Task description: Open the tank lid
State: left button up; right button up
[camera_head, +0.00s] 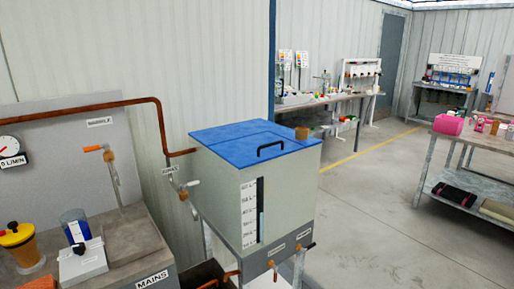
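The tank (228,205) is a grey-green box with a sight gauge on its front. It stands in the middle of the head view. Its blue lid (228,140) lies flat on top and looks closed. A black handle (270,149) sits near the lid's front right edge. Neither of my grippers is in this view.
A copper pipe (100,107) runs to the tank's left side. A bench (145,240) with a cup, a yellow-topped vessel and a gauge stands at left. Taps (272,266) stick out low on the tank. Open floor (375,215) lies to the right, before a table.

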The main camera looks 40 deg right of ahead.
aim_at(241, 153)
jog(key=i+l+z, duration=0.15)
jog(key=i+l, duration=0.7)
jog(key=l, duration=0.15)
